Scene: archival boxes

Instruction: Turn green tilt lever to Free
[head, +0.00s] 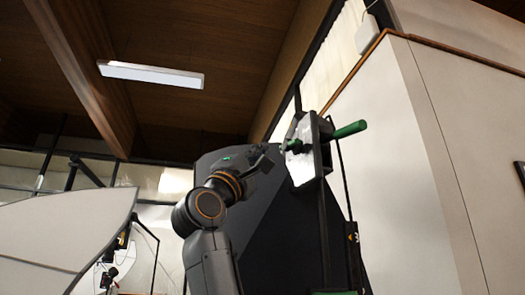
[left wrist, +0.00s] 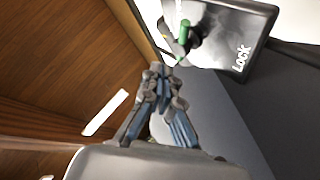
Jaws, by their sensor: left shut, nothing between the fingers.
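A green lever (left wrist: 184,32) stands out from a light-faced panel with a dark rim (left wrist: 262,8) in the left wrist view. The word LOCK is printed on this face, to the right of and below the lever; no Free label can be read. In the head view the small green lever (head: 294,146) is on the panel's left face. A longer green bar (head: 346,131) sticks out on the panel's right. My left gripper (head: 266,162) is shut and empty, left of the panel and apart from it. Its closed fingertips (left wrist: 162,72) show just below the lever. My right gripper is not in view.
A large dark board (head: 275,220) stands behind my left arm, below the panel. A white wall (head: 400,150) with a wooden top edge rises on the right. A white curved panel (head: 60,235) is at lower left. The space left of my gripper looks open.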

